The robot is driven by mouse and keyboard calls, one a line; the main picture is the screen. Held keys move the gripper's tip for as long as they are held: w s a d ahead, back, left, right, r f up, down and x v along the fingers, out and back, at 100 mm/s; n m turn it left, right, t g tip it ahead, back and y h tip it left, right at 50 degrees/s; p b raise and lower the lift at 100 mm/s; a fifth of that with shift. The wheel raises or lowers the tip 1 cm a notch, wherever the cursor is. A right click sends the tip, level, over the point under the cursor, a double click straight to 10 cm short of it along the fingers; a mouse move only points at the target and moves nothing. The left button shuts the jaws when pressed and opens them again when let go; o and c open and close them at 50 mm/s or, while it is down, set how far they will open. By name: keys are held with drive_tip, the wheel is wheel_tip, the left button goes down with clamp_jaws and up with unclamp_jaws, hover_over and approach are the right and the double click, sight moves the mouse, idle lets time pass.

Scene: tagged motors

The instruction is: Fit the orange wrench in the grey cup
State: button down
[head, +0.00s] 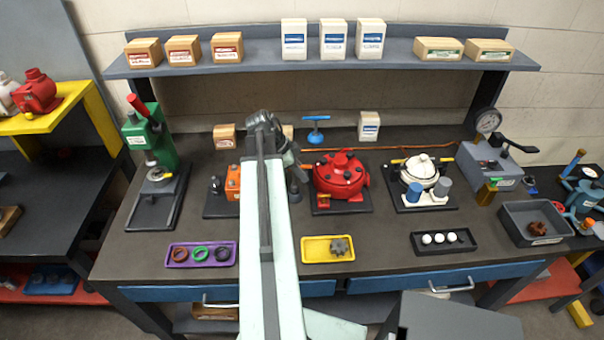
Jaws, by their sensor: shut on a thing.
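My gripper (290,158) is over the back middle of the bench, partly hidden behind my own arm. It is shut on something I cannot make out. I cannot pick out an orange wrench for certain; a thin orange-brown rod (385,148) lies along the back of the bench, right of my gripper. I cannot tell whether either is the grey cup.
A red motor (341,177) stands just right of my gripper, and an orange unit (232,183) is partly behind my arm. Purple (175,262), yellow (306,250) and black (470,245) trays line the front edge. A grey bin (519,233) is at the right.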

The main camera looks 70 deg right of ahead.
drive_tip(key=shift+f+b, duration=1.55)
drive_tip(key=shift+f, duration=0.1)
drive_tip(key=c, duration=1.3)
unclamp_jaws()
drive_tip(key=shift+r, duration=0.1)
wheel_tip(320, 180, up, 6)
drive_tip(key=p, duration=0.6)
